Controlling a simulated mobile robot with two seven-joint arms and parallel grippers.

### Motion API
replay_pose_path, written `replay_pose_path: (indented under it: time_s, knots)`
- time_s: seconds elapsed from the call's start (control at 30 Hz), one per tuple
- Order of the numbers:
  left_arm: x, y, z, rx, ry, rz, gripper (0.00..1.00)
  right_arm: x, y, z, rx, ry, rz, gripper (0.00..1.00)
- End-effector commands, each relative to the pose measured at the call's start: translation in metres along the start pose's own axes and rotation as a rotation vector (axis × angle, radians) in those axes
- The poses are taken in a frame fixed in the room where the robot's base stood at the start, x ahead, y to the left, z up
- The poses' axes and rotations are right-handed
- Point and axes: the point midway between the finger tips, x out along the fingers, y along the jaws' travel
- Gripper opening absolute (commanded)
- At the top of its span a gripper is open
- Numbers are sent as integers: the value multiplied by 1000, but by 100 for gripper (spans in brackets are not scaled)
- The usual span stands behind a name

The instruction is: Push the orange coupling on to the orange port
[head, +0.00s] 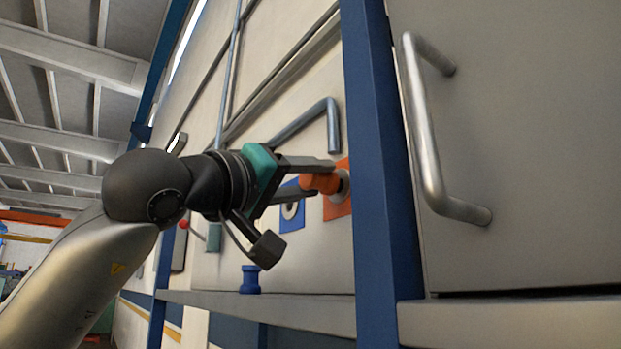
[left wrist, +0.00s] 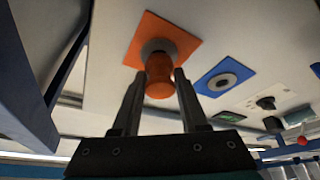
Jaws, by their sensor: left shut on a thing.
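The orange coupling (head: 322,183) is between the fingers of my left gripper (head: 318,178), which is shut on it. In the left wrist view the coupling (left wrist: 159,78) lies between the two fingertips (left wrist: 160,82). The orange port is a square orange plate (head: 337,205) on the machine's panel; it also shows in the left wrist view (left wrist: 185,42). A round grey fitting (left wrist: 158,47) sits at the plate's middle. The coupling's far end meets or almost meets this fitting; I cannot tell how far it is seated. My right gripper is not in view.
A blue port plate (head: 291,216) with a grey ring is left of the orange one. A blue coupling (head: 250,280) stands on the ledge (head: 290,309) below. A blue post (head: 384,180) and a door handle (head: 425,130) are close on the right. A bent pipe (head: 310,117) is above.

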Motion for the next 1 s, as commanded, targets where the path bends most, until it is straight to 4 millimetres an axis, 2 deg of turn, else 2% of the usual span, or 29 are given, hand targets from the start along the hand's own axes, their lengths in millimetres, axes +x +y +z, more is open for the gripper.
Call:
replay_pose_path:
  time_s: [0.63, 0.67, 0.93, 1.0]
  knots:
    - [11, 0, 4, -2, 0, 0, 0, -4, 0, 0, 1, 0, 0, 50]
    - [11, 0, 4, -2, 0, 0, 44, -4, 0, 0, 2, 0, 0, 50]
    - [10, 0, 4, -1, 0, 0, 74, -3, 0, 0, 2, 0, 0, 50]
    - [10, 0, 4, -1, 0, 0, 78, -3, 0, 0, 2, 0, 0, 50]
